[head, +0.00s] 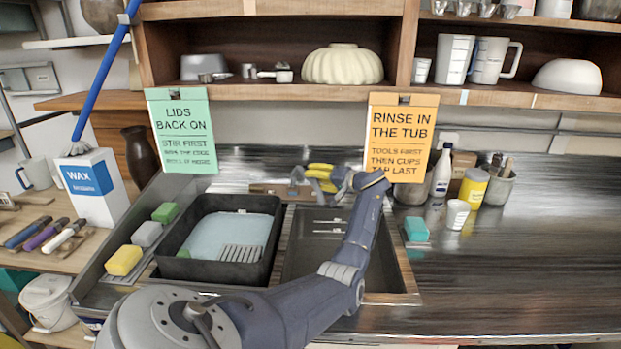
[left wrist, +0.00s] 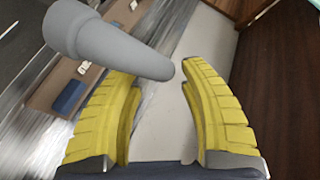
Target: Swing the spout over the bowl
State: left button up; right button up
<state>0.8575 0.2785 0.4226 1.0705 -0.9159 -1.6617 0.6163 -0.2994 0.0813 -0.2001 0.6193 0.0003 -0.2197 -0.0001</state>
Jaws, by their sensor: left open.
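My left gripper (head: 319,175) has yellow fingers and is open at the back edge of the sink. A grey, tapering spout (left wrist: 105,40) shows in the left wrist view, its narrow end between or just in front of the open fingers (left wrist: 153,76). I cannot tell whether they touch it. In the head view the spout is not clearly visible, with my gripper and arm over that spot. The bare dark sink bowl (head: 302,262) lies below my gripper, partly covered by my arm. A black tub (head: 190,272) fills the left side. My right gripper is out of view.
A wooden block with a blue part (head: 270,190) sits behind the sink. Green (head: 181,130) and orange (head: 401,135) signs hang above. Sponges (head: 124,260) line the left edge. Bottles and a yellow can (head: 473,188) stand at the right back. The right counter is mostly clear.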

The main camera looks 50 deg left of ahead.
pick_arm(q)
jog(key=v, duration=0.9)
jog(key=shift+d, duration=0.15)
jog(key=shift+r, duration=0.1)
